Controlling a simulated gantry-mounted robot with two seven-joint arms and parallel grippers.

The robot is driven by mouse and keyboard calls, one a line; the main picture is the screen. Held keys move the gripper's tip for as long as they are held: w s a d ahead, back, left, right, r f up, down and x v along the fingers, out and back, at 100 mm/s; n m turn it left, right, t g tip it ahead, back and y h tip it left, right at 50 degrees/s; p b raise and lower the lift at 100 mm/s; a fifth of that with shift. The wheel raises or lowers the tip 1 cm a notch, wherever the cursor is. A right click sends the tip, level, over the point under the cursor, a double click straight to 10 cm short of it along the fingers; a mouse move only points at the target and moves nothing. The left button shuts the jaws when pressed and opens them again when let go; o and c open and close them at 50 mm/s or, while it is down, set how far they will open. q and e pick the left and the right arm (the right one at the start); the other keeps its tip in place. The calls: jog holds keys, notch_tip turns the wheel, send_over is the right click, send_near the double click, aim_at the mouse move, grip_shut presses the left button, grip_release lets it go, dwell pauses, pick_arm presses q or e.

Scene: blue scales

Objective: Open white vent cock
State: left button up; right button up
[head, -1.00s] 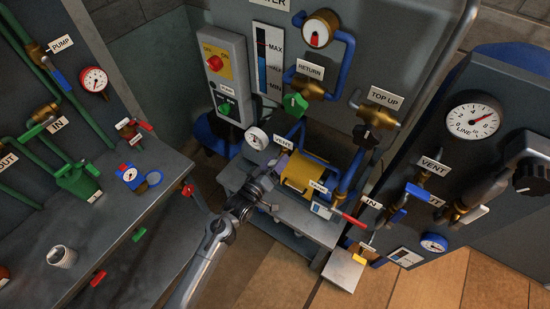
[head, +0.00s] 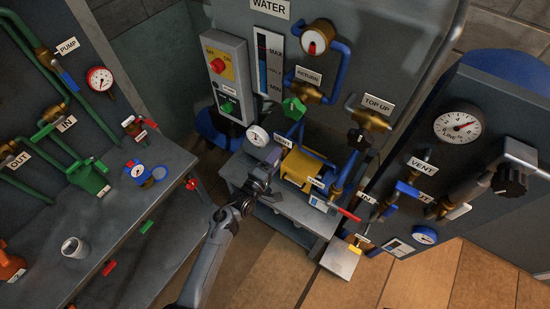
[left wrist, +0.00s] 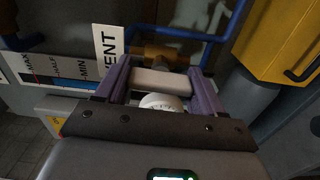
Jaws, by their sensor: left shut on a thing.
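The white vent cock shows in the left wrist view as a white bar handle (left wrist: 160,82) in front of a brass fitting (left wrist: 165,53) on a blue pipe. My left gripper (left wrist: 162,84) has one finger on each side of the handle and is shut on it. The VENT label (left wrist: 108,46) is just left of it. In the head view my left gripper (head: 272,157) is at the VENT label (head: 282,141), beside the yellow box, and hides the cock. My right gripper is in neither view.
A round white gauge (head: 258,135) is close left of my gripper. The yellow box (head: 302,168) and a red-handled valve (head: 349,214) are to its right. A green knob (head: 294,108) is above. Another VENT label (head: 422,166) with a blue handle (head: 410,190) is on the right panel.

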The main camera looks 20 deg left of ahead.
pick_arm(q)
jog(key=shift+n, duration=0.3)
jog(key=o, duration=1)
jog(key=shift+o, duration=0.2)
jog(key=shift+s, duration=0.1)
jog(key=v, duration=1)
jog(key=shift+s, duration=0.3)
jog(key=shift+a, duration=0.1)
